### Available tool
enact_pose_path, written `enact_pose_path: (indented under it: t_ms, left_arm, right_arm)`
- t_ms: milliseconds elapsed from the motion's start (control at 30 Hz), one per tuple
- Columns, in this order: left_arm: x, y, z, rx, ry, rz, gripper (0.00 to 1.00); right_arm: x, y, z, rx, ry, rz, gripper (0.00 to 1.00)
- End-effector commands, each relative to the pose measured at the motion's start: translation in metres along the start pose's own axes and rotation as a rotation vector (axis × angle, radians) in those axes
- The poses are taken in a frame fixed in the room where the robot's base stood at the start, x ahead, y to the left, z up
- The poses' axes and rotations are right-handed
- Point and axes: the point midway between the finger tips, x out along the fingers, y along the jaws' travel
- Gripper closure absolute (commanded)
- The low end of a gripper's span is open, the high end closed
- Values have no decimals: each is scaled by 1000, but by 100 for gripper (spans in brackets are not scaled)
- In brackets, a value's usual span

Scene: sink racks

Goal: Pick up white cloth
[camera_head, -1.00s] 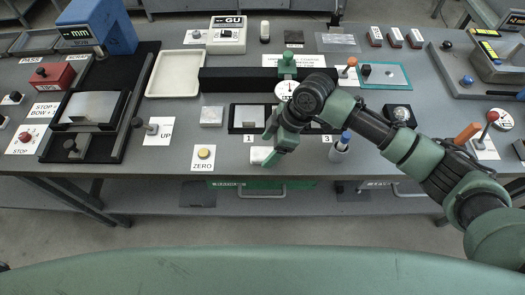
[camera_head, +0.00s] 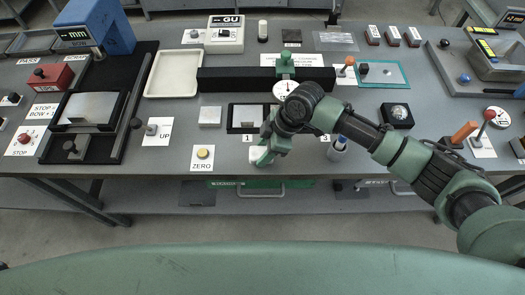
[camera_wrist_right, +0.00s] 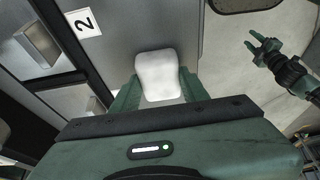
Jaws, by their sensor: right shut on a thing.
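The white cloth (camera_head: 257,153) is a small white bundle at the front edge of the grey bench, partly hidden by my right gripper (camera_head: 265,158) in the head view. In the right wrist view the cloth (camera_wrist_right: 159,72) sits between the two green fingers of my right gripper (camera_wrist_right: 158,92), which are shut on it. I cannot tell whether the cloth still touches the bench. My left gripper (camera_wrist_right: 264,50) shows at the right of the wrist view, empty with its fingers apart, over the floor. It is outside the head view.
Behind the right gripper stand a black-framed plate (camera_head: 246,118) and a long black bar (camera_head: 238,80). A yellow ZERO button (camera_head: 203,153) is to the left. A holder with a blue-tipped pen (camera_head: 339,143) is close on the right. Open floor lies before the bench.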

Motion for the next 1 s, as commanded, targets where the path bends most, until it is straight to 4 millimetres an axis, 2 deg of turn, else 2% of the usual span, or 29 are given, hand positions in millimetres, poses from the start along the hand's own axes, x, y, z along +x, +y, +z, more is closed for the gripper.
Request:
enact_pose_path:
  t_ms: [167,267,700,800,1000]
  left_arm:
    - [3,0,1,0,-1,0,64]
    - [6,0,1,-1,-1,0,64]
    - [28,0,3,-1,-2,0,64]
    - [30,0,4,-1,-2,0,64]
    - [33,0,4,-1,-1,0,64]
  right_arm:
    - [-12,1,-5,-1,2,3,94]
    - [-27,1,-11,-3,2,4,94]
    - [-138,1,-57,-4,2,5,94]
    - [-157,1,-65,-3,2,4,94]
    - [-179,1,-74,0,1,1,94]
